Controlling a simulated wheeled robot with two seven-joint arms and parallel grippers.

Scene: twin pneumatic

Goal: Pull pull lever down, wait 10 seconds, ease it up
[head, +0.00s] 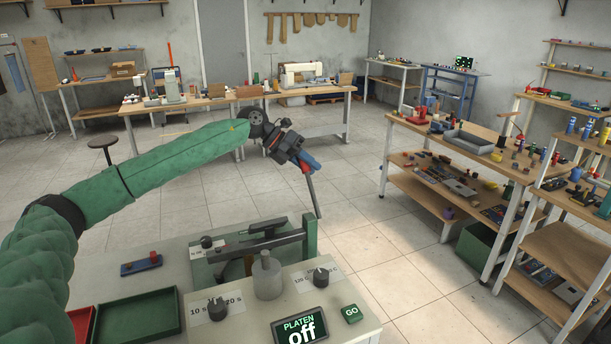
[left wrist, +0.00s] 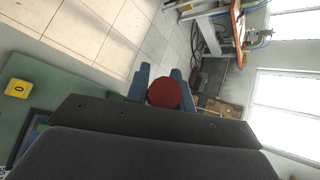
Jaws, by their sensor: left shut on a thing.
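The press in the head view has a green upright post (head: 308,238), dark horizontal arms (head: 255,242) and a grey cylinder-like part (head: 268,277). A grey lever rod (head: 314,196) stands nearly upright, tilted slightly, above the post's right side. My left gripper (head: 309,164) is at the rod's top end. In the left wrist view, the blue fingers (left wrist: 158,88) are shut on the lever's round red knob (left wrist: 164,93). The display (head: 300,328) reads "PLATEN off". My right gripper is not in view.
The press panel has two dark dials (head: 218,308) and a green GO button (head: 351,313). A green tray (head: 137,318) and a blue block with a red top (head: 141,265) are at left. Shelves (head: 440,190) with parts stand at right; open floor lies beyond the bench.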

